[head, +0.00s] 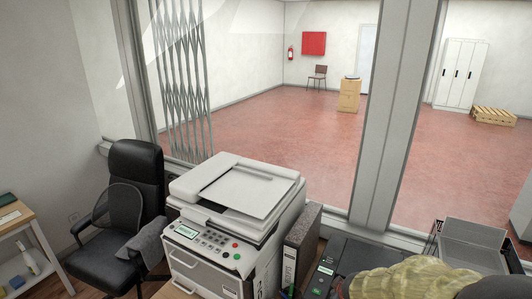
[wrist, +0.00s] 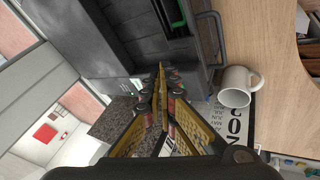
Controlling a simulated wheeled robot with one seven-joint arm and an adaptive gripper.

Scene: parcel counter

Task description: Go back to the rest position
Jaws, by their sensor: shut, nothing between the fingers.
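My gripper (wrist: 162,80) shows in the wrist view with its yellow-padded fingers brought together and nothing between them. It hangs in front of a dark grey machine (wrist: 120,45), clear of the white mug (wrist: 237,88) to its right. The task names no object. I cannot make out my gripper in the head view.
In the head view a white printer (head: 225,220) stands beside a speckled binder (head: 303,240) and a dark device (head: 345,255). A grey tray (head: 475,240) and a yellowish textured thing (head: 425,280) are at right. A black chair (head: 130,200) stands left. The wrist view shows a wooden surface (wrist: 265,30).

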